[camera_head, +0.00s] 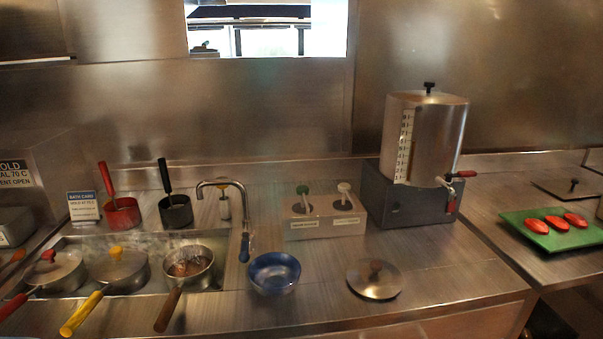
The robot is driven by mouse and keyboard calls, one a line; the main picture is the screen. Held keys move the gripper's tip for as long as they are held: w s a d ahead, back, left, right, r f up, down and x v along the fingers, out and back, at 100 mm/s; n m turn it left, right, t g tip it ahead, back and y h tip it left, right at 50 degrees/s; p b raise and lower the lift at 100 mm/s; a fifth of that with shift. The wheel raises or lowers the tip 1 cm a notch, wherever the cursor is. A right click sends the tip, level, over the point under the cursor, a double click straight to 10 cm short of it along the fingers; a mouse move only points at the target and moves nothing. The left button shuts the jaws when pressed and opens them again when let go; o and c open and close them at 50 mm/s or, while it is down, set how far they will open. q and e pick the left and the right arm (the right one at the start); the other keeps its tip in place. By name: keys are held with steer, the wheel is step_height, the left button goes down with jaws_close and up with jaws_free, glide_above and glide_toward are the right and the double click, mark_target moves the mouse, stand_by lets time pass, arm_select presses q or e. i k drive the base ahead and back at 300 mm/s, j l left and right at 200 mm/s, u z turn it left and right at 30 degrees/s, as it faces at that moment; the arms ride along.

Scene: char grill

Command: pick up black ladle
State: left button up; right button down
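The black ladle (165,176) stands at the back left of the steel counter. Its black handle rises, leaning slightly left, out of a black cup-shaped container (177,212); I cannot tell whether this cup is the ladle's own bowl or a separate holder. A similar red ladle (106,178) with a red cup (122,213) stands to its left. Neither of my grippers shows in the head view, and nothing is seen touching the black ladle.
In front sit a red-knobbed lidded pot (55,275), a yellow-knobbed one (118,272) and an open pot (189,268). A faucet (243,215) stands right of the ladle. A blue bowl (274,272), a lid (374,281) and a dispenser (424,140) are farther right.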

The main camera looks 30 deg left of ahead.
mark_target(163, 168)
steer(key=j+u, duration=0.15)
steer(key=u, duration=1.55)
